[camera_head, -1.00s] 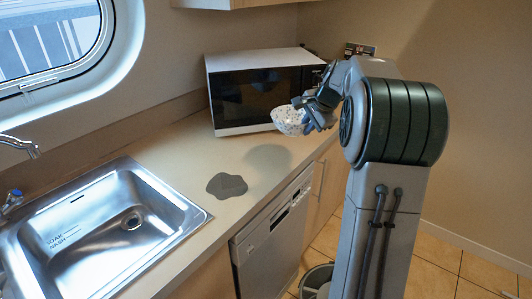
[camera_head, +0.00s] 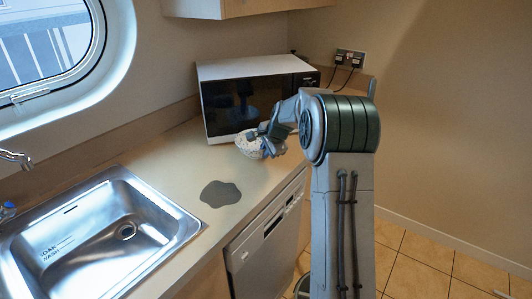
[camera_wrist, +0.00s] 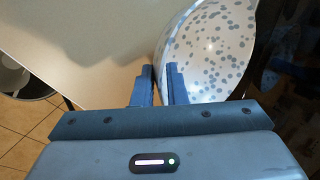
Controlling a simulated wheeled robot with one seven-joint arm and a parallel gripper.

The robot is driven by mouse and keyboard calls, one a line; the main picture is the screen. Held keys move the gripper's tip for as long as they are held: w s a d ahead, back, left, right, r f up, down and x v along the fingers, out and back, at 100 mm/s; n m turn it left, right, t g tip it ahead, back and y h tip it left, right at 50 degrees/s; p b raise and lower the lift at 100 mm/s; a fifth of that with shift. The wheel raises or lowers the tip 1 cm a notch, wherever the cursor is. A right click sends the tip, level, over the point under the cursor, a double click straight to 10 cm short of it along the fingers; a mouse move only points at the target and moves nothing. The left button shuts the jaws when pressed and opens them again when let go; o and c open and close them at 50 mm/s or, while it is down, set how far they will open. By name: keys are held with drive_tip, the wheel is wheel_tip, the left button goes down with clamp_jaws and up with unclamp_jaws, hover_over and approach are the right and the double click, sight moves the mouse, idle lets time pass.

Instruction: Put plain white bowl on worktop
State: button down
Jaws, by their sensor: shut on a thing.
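The bowl in hand (camera_head: 247,148) is white with grey-blue speckles, not plain. My gripper (camera_head: 262,136) is shut on its rim, in front of the microwave. In the wrist view the speckled bowl (camera_wrist: 212,48) is steeply tilted at the upper right, with its rim between the fingers of my gripper (camera_wrist: 159,72). The pale worktop (camera_head: 172,163) runs under the bowl; it also shows in the wrist view (camera_wrist: 90,40). The bowl is low over the worktop, but I cannot tell whether it touches. No plain white bowl is in view.
A microwave (camera_head: 255,95) stands behind the bowl. A dark grey flat patch (camera_head: 220,194) lies on the worktop, left of the dishwasher (camera_head: 265,245). A steel sink (camera_head: 100,235) is at the left. A bin (camera_wrist: 22,80) stands on the floor. Worktop between patch and microwave is clear.

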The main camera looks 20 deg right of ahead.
drive_tip(key=shift+f, duration=0.5)
drive_tip(key=shift+f, duration=0.15)
drive_tip(key=c, duration=1.9)
unclamp_jaws()
drive_tip(key=shift+f, duration=0.15)
drive_tip(key=o, duration=0.4)
drive_tip(key=shift+o, duration=0.2)
